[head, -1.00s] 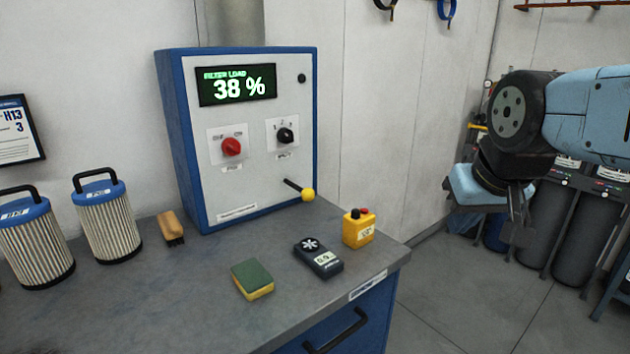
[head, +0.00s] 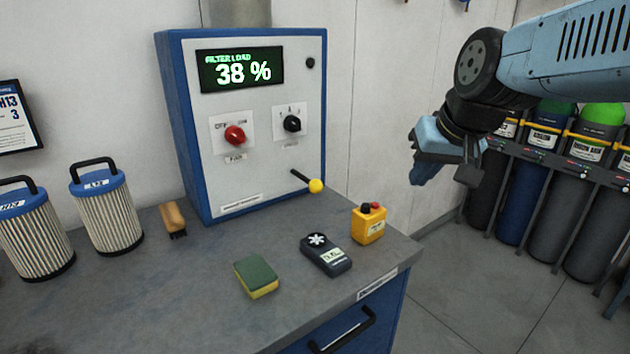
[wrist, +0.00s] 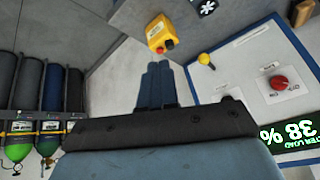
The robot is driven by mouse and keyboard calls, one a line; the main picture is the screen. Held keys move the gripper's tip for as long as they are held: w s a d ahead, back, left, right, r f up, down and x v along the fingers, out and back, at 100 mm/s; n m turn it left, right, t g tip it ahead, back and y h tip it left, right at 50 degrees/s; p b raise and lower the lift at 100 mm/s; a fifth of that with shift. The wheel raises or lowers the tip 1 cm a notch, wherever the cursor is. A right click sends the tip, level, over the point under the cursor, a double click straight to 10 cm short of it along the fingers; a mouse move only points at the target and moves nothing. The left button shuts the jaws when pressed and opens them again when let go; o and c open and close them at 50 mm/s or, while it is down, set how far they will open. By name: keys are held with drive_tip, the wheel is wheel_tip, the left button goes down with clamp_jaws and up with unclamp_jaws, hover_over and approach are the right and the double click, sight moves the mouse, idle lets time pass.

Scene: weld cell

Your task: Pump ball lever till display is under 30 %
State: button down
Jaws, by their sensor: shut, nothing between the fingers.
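The blue and grey control box (head: 262,170) stands on the bench. Its display (head: 241,71) reads FILTER LOAD 38 %, and it shows upside down in the wrist view (wrist: 293,134). The ball lever (head: 316,186) is a short black rod with a yellow ball, low on the right of the box's front, tilted slightly down; its ball also shows in the wrist view (wrist: 204,59). My gripper (head: 419,178) is raised to the right of the box, apart from the lever. Its fingers (wrist: 158,80) are shut together and empty.
A yellow button box (head: 368,226), a dark handheld meter (head: 326,256) and a sponge (head: 256,277) lie in front of the lever. A brush (head: 173,219) and filter cartridges (head: 107,213) stand left. Gas cylinders (head: 519,195) stand at the right wall. Floor between is clear.

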drive_tip(key=w+a+y, duration=0.1)
drive_tip(key=w+a, duration=0.3)
drive_tip(key=w, duration=0.3)
drive_tip(key=w+a+y, duration=0.2)
drive_tip(key=w+a, duration=0.3)
drive_tip(key=w, duration=0.3)
drive_tip(key=m+t+y, duration=0.1)
hover_over(318, 181)
wheel_tip(318, 181, down, 2)
drive_tip(key=shift+f, duration=0.15)
drive_tip(key=shift+f, duration=4.4)
